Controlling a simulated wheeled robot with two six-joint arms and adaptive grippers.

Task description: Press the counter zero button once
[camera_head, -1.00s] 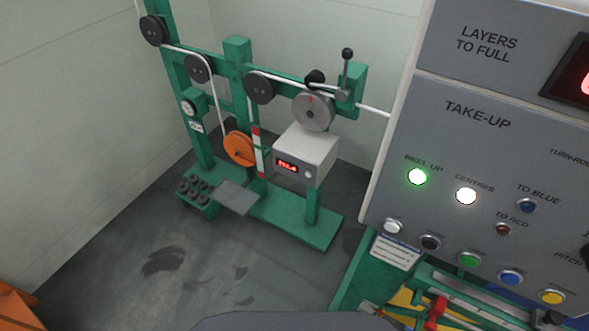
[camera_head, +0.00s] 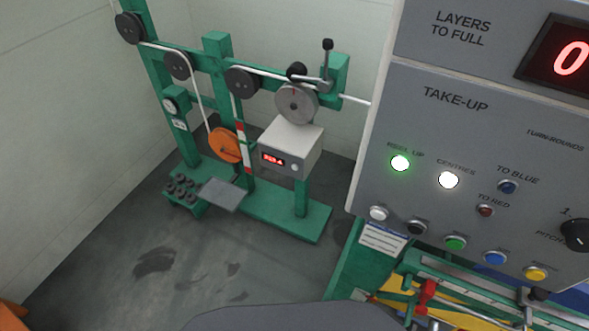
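The counter is a light grey box (camera_head: 304,143) with a red lit display (camera_head: 273,159), mounted on the green stand in the middle of the view. A small pale round button (camera_head: 295,167) sits on its front face, right of the display. The display digits are too small to read surely. A grey measuring wheel (camera_head: 296,103) stands just above the box. Neither gripper is in view.
A grey take-up panel (camera_head: 480,130) with lit lamps and coloured buttons fills the right side. The green stand (camera_head: 285,215) carries black pulleys and an orange wheel (camera_head: 226,145). Black weights (camera_head: 181,187) lie at its foot. Grey floor (camera_head: 190,265) in front is open.

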